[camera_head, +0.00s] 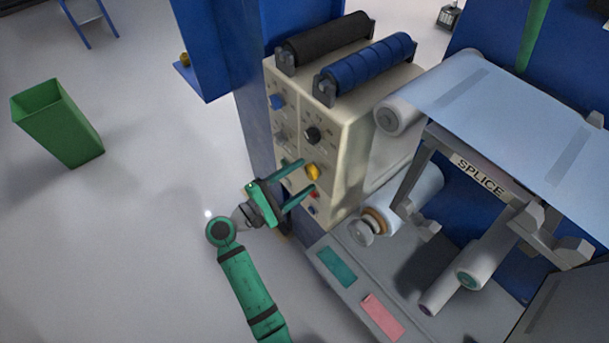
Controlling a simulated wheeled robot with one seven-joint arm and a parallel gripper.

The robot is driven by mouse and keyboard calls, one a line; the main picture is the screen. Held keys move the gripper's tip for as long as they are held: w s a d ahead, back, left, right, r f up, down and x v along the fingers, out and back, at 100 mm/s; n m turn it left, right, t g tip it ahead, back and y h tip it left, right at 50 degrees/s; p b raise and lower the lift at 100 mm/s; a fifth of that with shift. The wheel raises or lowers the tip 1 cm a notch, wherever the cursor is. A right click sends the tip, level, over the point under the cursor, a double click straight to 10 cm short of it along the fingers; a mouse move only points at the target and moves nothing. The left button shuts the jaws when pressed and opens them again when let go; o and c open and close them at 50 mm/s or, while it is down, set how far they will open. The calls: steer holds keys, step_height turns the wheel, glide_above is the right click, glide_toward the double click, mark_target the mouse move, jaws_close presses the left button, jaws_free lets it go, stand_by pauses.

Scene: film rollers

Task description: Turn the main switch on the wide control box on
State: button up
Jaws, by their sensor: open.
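The wide control box (345,130) is cream coloured and stands in the middle of the view, with several knobs and buttons on its left-facing front. A black round knob (312,135) sits high on the right part of that front, a blue knob (277,102) at upper left, and a yellow knob (313,171) lower down. I cannot tell which one is the main switch. My green gripper (309,174) is open in front of the lower panel, its two fingers on either side of the yellow knob in the picture. Contact cannot be told. The fingers and hand hide part of the lower left panel.
A black roller (325,40) and a blue roller (368,66) lie on top of the box. To the right is a splice frame (478,176) with film and several rolls. A green bin (60,125) stands at left on open floor. A blue column (222,50) rises behind.

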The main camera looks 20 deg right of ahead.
steer(key=shift+x, duration=0.8)
steer(key=shift+c, duration=0.2)
steer(key=c, duration=1)
steer(key=shift+m, duration=0.4)
steer(key=m, duration=1.3)
